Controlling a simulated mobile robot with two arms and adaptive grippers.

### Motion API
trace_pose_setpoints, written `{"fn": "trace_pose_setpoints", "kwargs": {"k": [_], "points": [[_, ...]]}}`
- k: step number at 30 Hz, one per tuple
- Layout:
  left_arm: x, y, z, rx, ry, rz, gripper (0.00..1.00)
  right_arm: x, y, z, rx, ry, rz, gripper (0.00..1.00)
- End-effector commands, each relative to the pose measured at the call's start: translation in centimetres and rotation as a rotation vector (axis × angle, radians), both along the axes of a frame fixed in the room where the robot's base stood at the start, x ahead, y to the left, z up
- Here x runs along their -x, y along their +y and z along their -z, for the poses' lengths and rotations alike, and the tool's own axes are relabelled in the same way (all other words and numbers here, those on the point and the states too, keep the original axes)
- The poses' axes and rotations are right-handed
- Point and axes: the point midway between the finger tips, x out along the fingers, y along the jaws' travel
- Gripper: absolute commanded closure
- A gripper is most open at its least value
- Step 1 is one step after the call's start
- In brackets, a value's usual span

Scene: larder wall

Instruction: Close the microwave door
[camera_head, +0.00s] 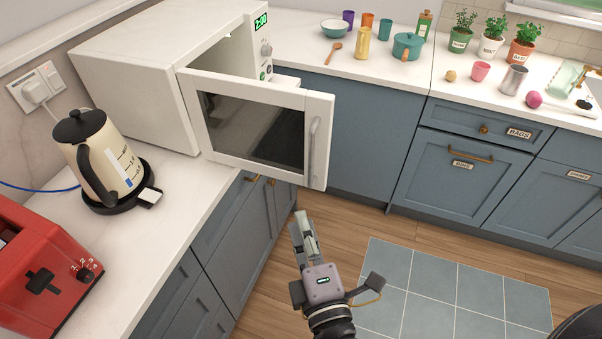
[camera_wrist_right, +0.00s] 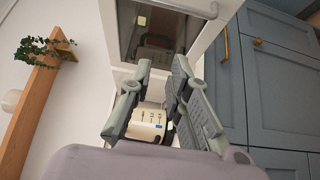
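The white microwave (camera_head: 150,75) stands on the left counter with its door (camera_head: 255,125) wide open, swung out past the counter's front edge. The door has a dark window and a pale vertical handle (camera_head: 315,145) near its free edge. My right gripper (camera_head: 304,222) is below the door's lower free corner, apart from the door, fingers pointing up toward it. In the right wrist view, the gripper's fingers (camera_wrist_right: 162,68) are spread with nothing held between them, and the door (camera_wrist_right: 155,30) shows beyond the tips. My left gripper is not in view.
A cream kettle (camera_head: 100,155) on its black base and a red toaster (camera_head: 45,270) stand on the left counter. Blue cabinets (camera_head: 340,130) line the back. Pots, cups and plants crowd the far counter. The floor around my right gripper is open, with a blue tiled mat (camera_head: 450,295).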

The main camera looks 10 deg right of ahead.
Motion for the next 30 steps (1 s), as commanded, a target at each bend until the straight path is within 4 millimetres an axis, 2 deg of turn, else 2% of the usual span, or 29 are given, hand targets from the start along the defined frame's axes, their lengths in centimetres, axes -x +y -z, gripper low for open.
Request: {"fn": "trace_pose_setpoints", "kwargs": {"k": [1,6,13,21,30], "points": [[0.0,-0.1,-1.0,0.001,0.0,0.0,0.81,-0.9,0.0,-0.6,0.001,-0.004,0.002,0.88],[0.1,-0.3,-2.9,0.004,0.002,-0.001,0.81,-4.5,0.0,-0.8,0.003,-0.004,0.001,0.99],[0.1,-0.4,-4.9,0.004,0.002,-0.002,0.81,-9.2,-0.1,-0.6,0.004,-0.002,0.001,1.0],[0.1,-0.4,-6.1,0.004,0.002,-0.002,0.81,-11.2,-2.5,-0.2,0.003,0.001,0.0,1.0],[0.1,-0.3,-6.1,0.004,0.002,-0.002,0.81,-11.5,-2.8,0.0,0.001,0.001,0.0,1.0]]}}
